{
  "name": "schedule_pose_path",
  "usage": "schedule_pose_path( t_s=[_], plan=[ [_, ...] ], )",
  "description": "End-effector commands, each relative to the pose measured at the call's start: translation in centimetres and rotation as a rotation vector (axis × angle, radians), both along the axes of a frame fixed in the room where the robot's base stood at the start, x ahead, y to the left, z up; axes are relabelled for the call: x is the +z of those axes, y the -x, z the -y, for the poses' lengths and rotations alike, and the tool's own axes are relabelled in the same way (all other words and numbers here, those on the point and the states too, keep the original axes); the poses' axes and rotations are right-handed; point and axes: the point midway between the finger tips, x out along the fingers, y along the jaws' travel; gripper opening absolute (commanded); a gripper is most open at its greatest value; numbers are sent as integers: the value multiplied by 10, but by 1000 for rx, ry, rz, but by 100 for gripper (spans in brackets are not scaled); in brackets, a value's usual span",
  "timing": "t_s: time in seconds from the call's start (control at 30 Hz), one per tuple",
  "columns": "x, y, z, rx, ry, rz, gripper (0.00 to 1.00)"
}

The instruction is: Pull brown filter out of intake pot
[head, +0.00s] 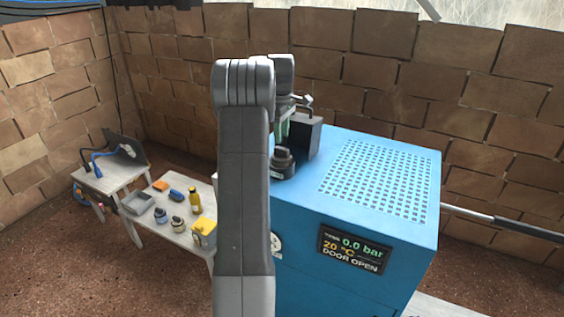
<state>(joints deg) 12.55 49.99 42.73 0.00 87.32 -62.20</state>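The blue machine (390,190) stands at the centre right with a perforated top. A dark round fitting, which looks like the intake pot (281,170), is on its top at the left edge, partly behind my arm. I cannot make out a brown filter; it is hidden or too small to tell. My gripper (284,142) seems to be above the dark fitting, beyond my forearm. Its fingers are mostly hidden, so I cannot tell whether they are open, shut or touching anything.
The machine's display (352,250) reads 0.0 bar, 20 °C, DOOR OPEN. A low table (152,232) at left holds a grey tray (138,203), a yellow bottle (195,201), jars and a yellow box (204,233). Brick walls (460,90) stand close behind.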

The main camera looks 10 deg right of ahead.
Motion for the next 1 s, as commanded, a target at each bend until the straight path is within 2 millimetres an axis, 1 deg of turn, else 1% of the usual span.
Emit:
schedule_pose_path(
  t_s=[0.1,0.2,0.63,1.0],
  plan=[
    [-9,0,0,0,0,0,38],
    [-13,0,0,0,0,0,38],
    [-16,0,0,0,0,0,38],
    [-32,0,0,0,1,1,38]
  ],
)
